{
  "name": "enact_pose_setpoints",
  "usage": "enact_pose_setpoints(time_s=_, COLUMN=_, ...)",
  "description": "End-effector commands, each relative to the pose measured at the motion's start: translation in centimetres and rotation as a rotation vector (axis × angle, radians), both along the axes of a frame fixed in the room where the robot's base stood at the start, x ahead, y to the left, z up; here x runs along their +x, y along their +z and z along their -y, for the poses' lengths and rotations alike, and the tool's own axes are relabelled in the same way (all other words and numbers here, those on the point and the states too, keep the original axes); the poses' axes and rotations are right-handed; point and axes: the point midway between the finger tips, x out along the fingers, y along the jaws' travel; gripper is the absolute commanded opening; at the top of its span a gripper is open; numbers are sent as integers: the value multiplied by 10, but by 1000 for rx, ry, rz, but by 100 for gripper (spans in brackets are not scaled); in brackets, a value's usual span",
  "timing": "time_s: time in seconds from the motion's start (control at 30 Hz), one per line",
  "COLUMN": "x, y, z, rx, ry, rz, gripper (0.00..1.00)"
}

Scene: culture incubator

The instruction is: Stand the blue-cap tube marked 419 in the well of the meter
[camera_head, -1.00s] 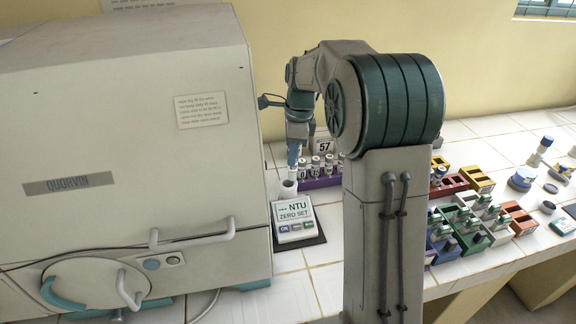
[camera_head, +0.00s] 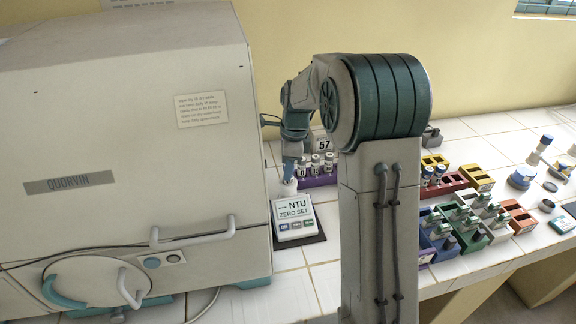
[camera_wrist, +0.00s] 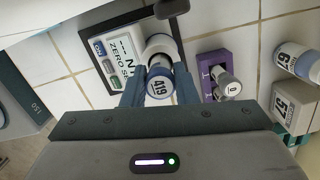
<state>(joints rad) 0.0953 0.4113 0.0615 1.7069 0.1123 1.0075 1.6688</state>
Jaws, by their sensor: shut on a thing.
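The tube marked 419 (camera_wrist: 159,88) sits between the two fingers of my gripper (camera_wrist: 158,80) in the wrist view, its blue cap end towards the camera. My gripper is shut on it. The meter (camera_wrist: 122,50) lies just beyond, its white round well (camera_wrist: 158,45) lined up with the tube's far end. I cannot tell how far the tube is inside the well. In the head view the meter (camera_head: 294,214) stands on a dark mat beside the big machine, and my gripper (camera_head: 290,180) is over its back end, hiding the well and tube.
A purple rack (camera_head: 318,181) with several white-labelled vials stands right behind the meter, beside a card reading 57 (camera_head: 324,145). The large QUORVIN machine (camera_head: 120,130) closes off the left. Coloured racks (camera_head: 470,235) fill the bench to the right, beyond my arm.

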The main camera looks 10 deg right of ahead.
Motion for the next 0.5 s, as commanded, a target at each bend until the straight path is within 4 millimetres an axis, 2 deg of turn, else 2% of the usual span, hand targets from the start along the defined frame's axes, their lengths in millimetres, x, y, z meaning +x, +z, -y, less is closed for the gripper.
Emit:
enact_pose_setpoints(time_s=0.23, x=0, y=-5, z=0, rx=0, ry=0, rz=0, gripper=4)
enact_pose_setpoints(time_s=0.27, x=0, y=-5, z=0, rx=0, ry=0, rz=0, gripper=34)
enact_pose_setpoints(time_s=0.3, x=0, y=-5, z=0, rx=0, ry=0, rz=0, gripper=46)
enact_pose_setpoints(time_s=0.5, x=0, y=-4, z=0, rx=0, ry=0, rz=0, gripper=48)
